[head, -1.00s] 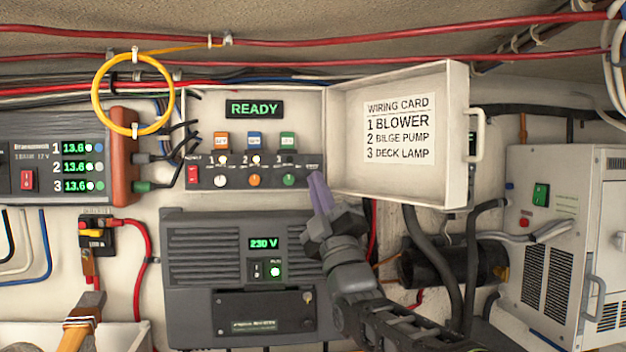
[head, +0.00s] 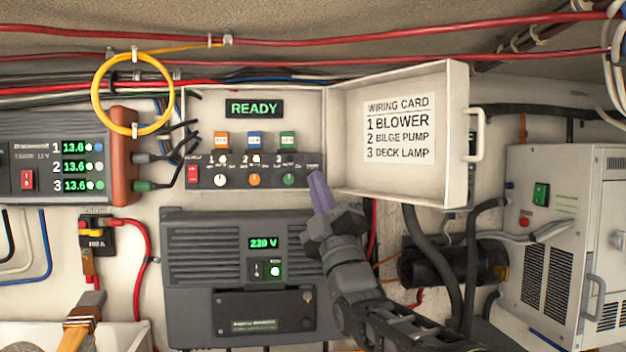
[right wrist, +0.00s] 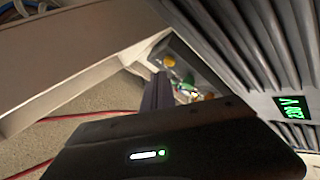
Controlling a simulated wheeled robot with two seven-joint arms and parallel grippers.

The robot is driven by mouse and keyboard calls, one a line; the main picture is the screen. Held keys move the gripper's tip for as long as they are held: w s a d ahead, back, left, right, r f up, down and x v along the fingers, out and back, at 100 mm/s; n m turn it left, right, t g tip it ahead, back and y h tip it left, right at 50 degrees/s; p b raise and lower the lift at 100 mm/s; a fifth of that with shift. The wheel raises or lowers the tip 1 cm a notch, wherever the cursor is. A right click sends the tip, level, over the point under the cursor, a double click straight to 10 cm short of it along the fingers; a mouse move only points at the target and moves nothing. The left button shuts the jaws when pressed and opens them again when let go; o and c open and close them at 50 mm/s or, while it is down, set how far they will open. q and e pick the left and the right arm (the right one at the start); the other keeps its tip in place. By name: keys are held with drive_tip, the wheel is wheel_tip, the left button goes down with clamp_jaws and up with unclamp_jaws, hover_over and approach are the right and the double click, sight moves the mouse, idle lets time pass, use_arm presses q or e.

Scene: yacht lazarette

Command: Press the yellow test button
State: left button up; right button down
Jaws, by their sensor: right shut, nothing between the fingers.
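The low dark switch panel (head: 205,182) sits in the open white box under the READY display (head: 254,109). It carries white, orange and green knobs, and its right end has a small label. I cannot make out the yellow test button in the head view; my right gripper covers the area just below that end. My right gripper (head: 319,184) is shut and empty, its purple fingers pointing up at the panel's right end. The fingers also show in the right wrist view (right wrist: 157,92), beside the coloured knobs. Contact cannot be told. My left gripper is not in view.
The box's open lid (head: 398,185) with the wiring card stands right of the gripper. A grey 230 V unit (head: 190,285) is directly below the panel. Black hoses (head: 470,245) and a white cabinet (head: 560,190) are at the right.

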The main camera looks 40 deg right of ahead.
drive_tip(key=shift+w+f, duration=0.1)
drive_tip(key=shift+w, duration=0.05)
idle(0.6)
drive_tip(key=shift+w+d+b, duration=0.2)
drive_tip(key=shift+w+b, duration=0.05)
drive_tip(key=shift+b, duration=0.05)
drive_tip(key=shift+w+d, duration=0.2)
drive_tip(key=shift+w, duration=0.1)
idle(0.7)
drive_tip(key=shift+s+a+b, duration=0.15)
drive_tip(key=shift+s+b, duration=0.05)
drive_tip(key=shift+b, duration=0.35)
drive_tip(key=shift+s+a+b, duration=0.25)
drive_tip(key=shift+s+b, duration=0.2)
drive_tip(key=shift+b, duration=0.1)
